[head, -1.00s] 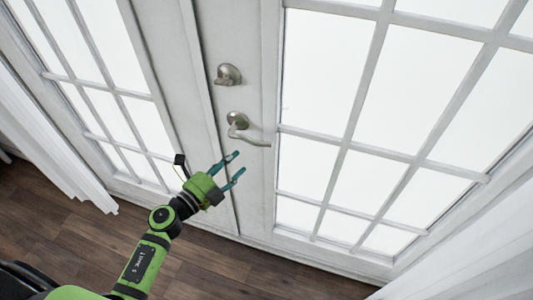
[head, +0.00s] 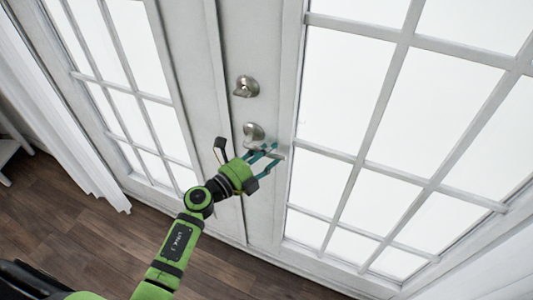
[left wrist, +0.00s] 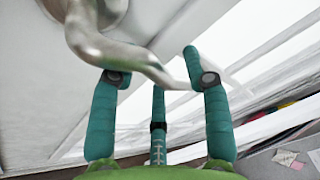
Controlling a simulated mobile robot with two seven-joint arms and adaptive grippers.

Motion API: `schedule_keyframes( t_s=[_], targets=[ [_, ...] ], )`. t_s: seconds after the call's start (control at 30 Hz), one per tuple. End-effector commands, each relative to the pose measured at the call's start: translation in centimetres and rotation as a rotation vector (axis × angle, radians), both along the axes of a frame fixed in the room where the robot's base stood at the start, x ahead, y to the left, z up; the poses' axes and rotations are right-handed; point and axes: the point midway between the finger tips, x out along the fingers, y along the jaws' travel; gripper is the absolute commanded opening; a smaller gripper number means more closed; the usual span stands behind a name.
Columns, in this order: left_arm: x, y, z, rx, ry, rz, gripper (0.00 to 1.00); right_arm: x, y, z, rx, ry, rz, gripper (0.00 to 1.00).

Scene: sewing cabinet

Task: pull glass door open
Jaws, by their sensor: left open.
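The white glass door (head: 288,125) fills the middle and right of the head view, with panes in a white grid. It looks shut against the white door panel on its left. Its silver lever handle (head: 254,132) sits below a round silver lock knob (head: 246,87). My left gripper (head: 272,151) is open at the handle, its teal fingers partly covering the lever. In the left wrist view the lever (left wrist: 125,55) passes across just beyond the open fingers (left wrist: 152,82), its end between the fingertips. I cannot tell whether they touch. My right gripper is not in view.
A second glazed door panel (head: 130,75) stands at the left. White curtains hang at the far left (head: 60,120) and lower right (head: 490,262). The dark wood floor (head: 75,225) in front of the door is clear. A white piece of furniture (head: 12,145) shows at the left edge.

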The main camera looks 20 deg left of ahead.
Motion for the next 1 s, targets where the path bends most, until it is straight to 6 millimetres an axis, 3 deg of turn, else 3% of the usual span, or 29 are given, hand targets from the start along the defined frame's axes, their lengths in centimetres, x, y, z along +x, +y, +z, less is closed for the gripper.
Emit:
schedule_keyframes(
  t_s=[0.07, 0.17, 0.2, 0.67, 1.0],
  targets=[
    [0.0, 0.0, 0.0, 0.000, 0.000, 0.000, 0.44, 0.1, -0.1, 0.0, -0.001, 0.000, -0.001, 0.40],
    [0.0, 0.0, 0.0, -0.001, 0.000, 0.000, 0.04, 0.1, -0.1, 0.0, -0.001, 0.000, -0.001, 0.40],
    [0.0, 0.0, 0.0, -0.001, 0.000, 0.000, 0.00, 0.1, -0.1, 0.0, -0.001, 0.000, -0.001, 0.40],
    [0.0, 0.1, 0.0, 0.035, -0.006, 0.002, 0.00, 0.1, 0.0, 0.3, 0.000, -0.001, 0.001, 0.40],
    [0.1, 0.5, -1.1, 0.247, -0.030, 0.000, 0.00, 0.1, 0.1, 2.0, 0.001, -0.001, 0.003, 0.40]
  ],
)
